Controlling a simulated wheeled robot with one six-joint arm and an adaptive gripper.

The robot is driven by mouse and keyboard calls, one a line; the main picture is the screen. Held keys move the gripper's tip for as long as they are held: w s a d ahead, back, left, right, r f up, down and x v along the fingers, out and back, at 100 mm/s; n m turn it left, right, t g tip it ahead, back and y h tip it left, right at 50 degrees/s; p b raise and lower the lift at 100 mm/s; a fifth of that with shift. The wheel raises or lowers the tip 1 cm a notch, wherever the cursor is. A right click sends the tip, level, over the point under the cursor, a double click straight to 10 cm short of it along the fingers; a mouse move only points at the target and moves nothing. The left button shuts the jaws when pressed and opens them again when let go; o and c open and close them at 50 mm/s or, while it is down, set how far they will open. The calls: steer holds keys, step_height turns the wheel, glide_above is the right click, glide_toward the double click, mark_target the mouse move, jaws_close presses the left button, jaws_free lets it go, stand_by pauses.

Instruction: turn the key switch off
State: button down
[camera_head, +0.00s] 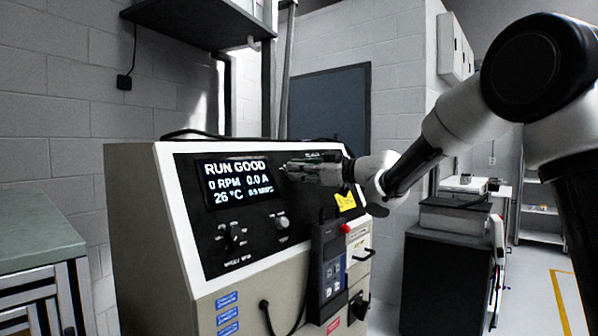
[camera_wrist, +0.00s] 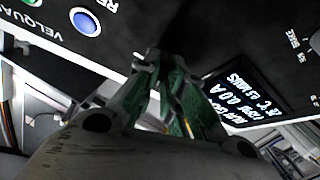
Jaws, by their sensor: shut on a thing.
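My gripper (camera_head: 286,169) is at the upper right of the black control panel (camera_head: 200,238), just right of the display. Its fingers also show in the wrist view (camera_wrist: 152,58), closed together against the panel. They are shut on the key of the key switch. The key and switch are hidden behind the fingertips, so I cannot tell the key's angle. The display (camera_head: 238,183) reads "RUN GOOD", "0 RPM" and "0.0 A"; it also shows in the wrist view (camera_wrist: 240,105).
Knobs (camera_head: 282,222) sit lower on the panel. A blue button (camera_wrist: 86,21) is near the fingers in the wrist view. A handheld pendant (camera_head: 328,268) with a red button hangs on the cabinet's right front. A green-topped bench (camera_head: 35,222) stands at left.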

steer(key=n+g, duration=0.1)
steer(key=n, duration=0.2)
steer(key=n+g, duration=0.1)
steer(key=n, duration=0.2)
steer(key=shift+w+d+g, duration=0.1)
steer(key=shift+g, duration=0.2)
steer(key=c, duration=1.5)
jaws_free()
steer(key=v, duration=1.2)
steer(key=shift+w, duration=0.1)
